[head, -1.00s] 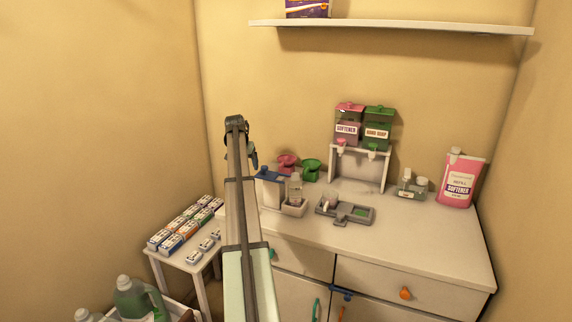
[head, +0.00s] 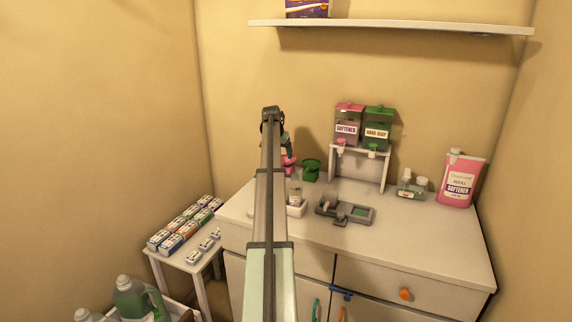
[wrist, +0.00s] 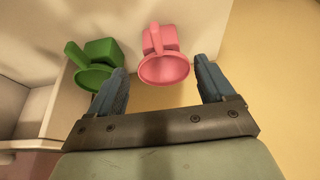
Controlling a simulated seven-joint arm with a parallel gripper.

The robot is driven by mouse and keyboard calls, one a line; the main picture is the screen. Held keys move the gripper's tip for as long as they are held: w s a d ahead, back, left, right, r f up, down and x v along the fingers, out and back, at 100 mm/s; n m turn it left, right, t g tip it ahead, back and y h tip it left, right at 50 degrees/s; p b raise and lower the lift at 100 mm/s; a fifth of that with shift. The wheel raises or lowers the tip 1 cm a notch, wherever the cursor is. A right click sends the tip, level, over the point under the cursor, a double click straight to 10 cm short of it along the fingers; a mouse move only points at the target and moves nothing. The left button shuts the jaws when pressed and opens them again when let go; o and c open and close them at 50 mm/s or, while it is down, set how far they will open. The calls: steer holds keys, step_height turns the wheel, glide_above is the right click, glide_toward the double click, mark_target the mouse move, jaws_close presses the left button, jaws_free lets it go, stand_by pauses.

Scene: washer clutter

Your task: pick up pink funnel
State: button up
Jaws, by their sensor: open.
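The pink funnel (wrist: 165,66) shows in the wrist view between and just beyond the fingertips of my gripper (wrist: 163,80), with its wide mouth facing the camera. The fingers are apart and nothing is between them that they touch. In the head view the pink funnel (head: 288,165) is at the back of the counter, partly hidden by my arm. My gripper (head: 284,145) is above it there, mostly hidden behind my wrist.
A green funnel (wrist: 92,70) stands close beside the pink one; it also shows in the head view (head: 311,170). A dispenser stand (head: 358,166) with two bottles is to the right. A grey tray (head: 344,211) lies in front. The wall is close behind.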

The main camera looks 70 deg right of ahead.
steer(key=shift+x, duration=3.35)
steer(key=shift+a, duration=0.15)
jaws_close()
